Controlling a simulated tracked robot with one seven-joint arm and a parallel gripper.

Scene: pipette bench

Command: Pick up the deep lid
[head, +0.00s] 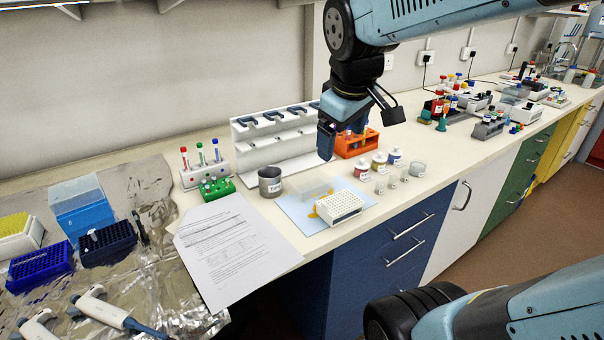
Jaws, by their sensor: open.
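A clear, box-shaped lid (309,187), which I take to be the deep lid, sits on a pale blue mat (290,210) on the bench. A white tip rack (339,207) stands just to its right and front, with an orange-yellow patch on the mat between them. My gripper (343,137) is open and empty. In the picture it is above and a little right of the lid, well apart from it. Its far finger is partly hidden.
A grey metal beaker (270,182) stands left of the lid. A white pipette stand (275,140) and an orange rack (357,143) are behind. Small bottles and cups (378,161) stand to the right. Paper sheets (236,247) lie at the front left.

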